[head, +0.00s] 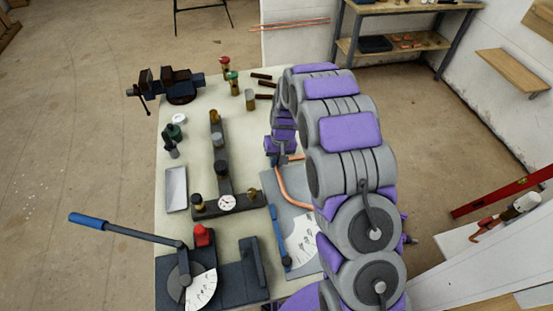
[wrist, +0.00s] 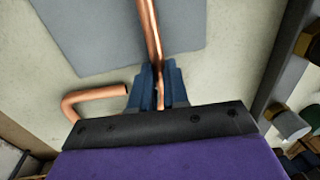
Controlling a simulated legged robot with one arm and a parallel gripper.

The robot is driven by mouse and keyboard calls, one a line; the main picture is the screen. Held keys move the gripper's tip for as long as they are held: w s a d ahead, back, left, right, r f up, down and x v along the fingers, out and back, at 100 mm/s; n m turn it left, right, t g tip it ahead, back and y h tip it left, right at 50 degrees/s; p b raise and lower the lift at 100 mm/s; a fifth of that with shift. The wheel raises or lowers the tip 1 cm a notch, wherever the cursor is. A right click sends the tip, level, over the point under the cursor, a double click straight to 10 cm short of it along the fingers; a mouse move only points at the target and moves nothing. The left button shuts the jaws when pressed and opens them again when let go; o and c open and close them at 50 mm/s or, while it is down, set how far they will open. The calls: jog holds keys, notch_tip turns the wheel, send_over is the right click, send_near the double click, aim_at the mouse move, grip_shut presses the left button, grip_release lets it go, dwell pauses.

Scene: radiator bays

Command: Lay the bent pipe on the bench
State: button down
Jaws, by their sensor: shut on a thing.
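The copper bent pipe (head: 288,195) shows in the head view beside my arm, over the grey mat (head: 272,184); part of it is hidden behind the arm. In the wrist view a straight copper length (wrist: 150,30) runs down between the blue fingers of my gripper (wrist: 158,88), which is shut on it. A hooked copper end (wrist: 90,100) shows left of the fingers; I cannot tell whether it belongs to the same pipe. The pale bench top (head: 190,110) lies below. I cannot tell whether the pipe touches it. In the head view my gripper (head: 282,158) is mostly hidden.
A vice (head: 172,85) stands at the bench's back left corner. A dark fitting assembly with a gauge (head: 227,203) stands mid-bench. A bender with a blue handle (head: 125,230) is at the front left.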

jog(key=shift+f, duration=0.2)
jog(key=c, duration=1.1)
grip_release()
jog(key=shift+a, duration=0.1)
jog(key=shift+o, duration=0.2)
notch_tip(320, 180, up, 17)
jog(key=d+p, duration=0.2)
jog(key=p, duration=0.1)
jog(key=shift+w+r, duration=0.15)
jog(key=shift+w, duration=0.05)
